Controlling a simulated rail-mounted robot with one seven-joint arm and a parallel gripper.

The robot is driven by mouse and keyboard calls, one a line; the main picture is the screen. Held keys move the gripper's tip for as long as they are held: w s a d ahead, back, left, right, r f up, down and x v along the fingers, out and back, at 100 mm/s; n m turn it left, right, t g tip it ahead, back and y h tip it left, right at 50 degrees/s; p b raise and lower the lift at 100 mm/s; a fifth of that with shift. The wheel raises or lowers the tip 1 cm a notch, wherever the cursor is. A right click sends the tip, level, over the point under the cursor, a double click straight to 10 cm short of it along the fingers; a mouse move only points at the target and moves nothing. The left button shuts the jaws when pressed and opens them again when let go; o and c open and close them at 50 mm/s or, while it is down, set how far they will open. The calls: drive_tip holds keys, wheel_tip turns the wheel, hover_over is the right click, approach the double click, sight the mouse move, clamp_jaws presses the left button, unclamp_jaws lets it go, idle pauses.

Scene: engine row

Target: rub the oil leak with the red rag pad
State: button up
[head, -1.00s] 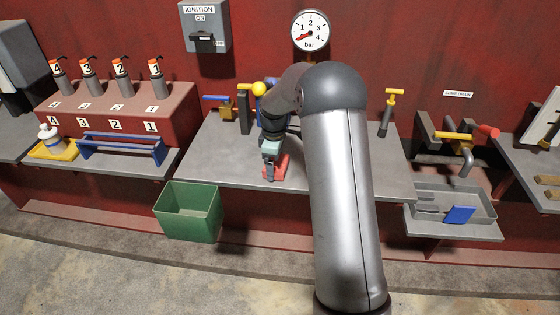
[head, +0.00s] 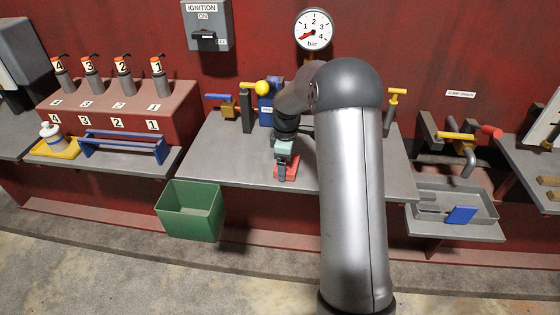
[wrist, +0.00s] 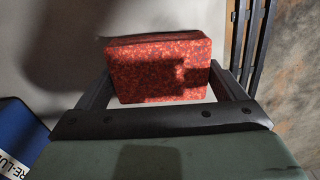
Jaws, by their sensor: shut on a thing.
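The red rag pad (wrist: 160,68) is a mottled red block held between the two fingers of my gripper (wrist: 163,84) in the wrist view. In the head view my gripper (head: 283,171) is low over the middle grey bench, near its front edge. Part of the red pad (head: 291,172) shows there beside the fingers. I cannot tell whether the pad touches the bench top. I cannot make out the oil leak; dark shadows lie on the grey surface around the pad, and my arm hides part of the bench.
A green bin (head: 190,212) stands below the bench front, left of my gripper. A yellow-knobbed lever (head: 247,108) and a blue box (head: 265,113) stand behind it. A grey drain tray (head: 480,203) with a blue pad (head: 461,215) is at right. The bench left of my gripper is clear.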

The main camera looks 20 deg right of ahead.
sight(305, 172)
drive_tip(key=shift+s+d+f, duration=0.1)
drive_tip(key=shift+s+d, duration=0.4)
drive_tip(key=shift+d, duration=0.4)
drive_tip(key=shift+s+d+f, duration=0.1)
drive_tip(key=shift+s+d, duration=0.4)
drive_tip(key=shift+d, duration=0.4)
drive_tip(key=shift+s+d, duration=0.5)
drive_tip(key=shift+d, duration=0.4)
drive_tip(key=shift+r, duration=0.15)
drive_tip(key=shift+w+a+r+p, duration=0.1)
drive_tip(key=shift+w+r+p, duration=0.05)
drive_tip(key=shift+r+p, duration=2.4)
drive_tip(key=shift+r+b, duration=0.35)
drive_tip(key=shift+r, duration=0.2)
wheel_tip(305, 172, up, 3)
drive_tip(key=shift+f+p, duration=0.1)
drive_tip(key=shift+p, duration=0.85)
